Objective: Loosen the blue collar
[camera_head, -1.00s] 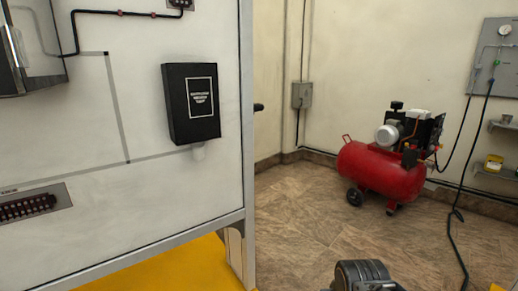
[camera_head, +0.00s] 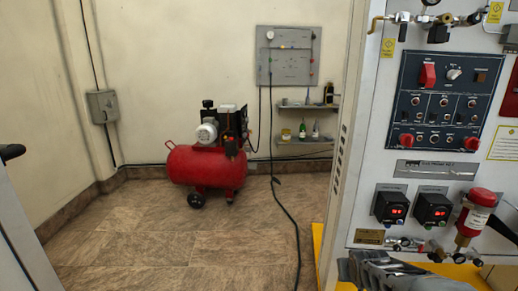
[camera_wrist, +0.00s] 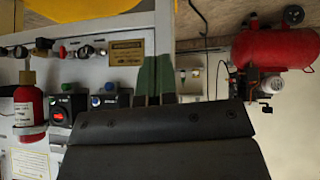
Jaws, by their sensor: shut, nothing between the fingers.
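I cannot make out a blue collar for certain in either view. In the wrist view, a small blue round part (camera_wrist: 95,101) shows on a dark box left of my fingers; I cannot tell whether it is a collar. My gripper (camera_wrist: 156,62) shows two green fingers close together, shut and empty, in front of the panel's edge. The wrist view is upside down. In the head view, a row of small valves and fittings (camera_head: 405,244) runs along the bottom of the white panel (camera_head: 372,165). Part of my arm covers the area just below them.
A red compressor (camera_head: 207,166) stands by the back wall. A dark hose (camera_head: 277,190) crosses the floor. The tiled floor at left is mostly clear.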

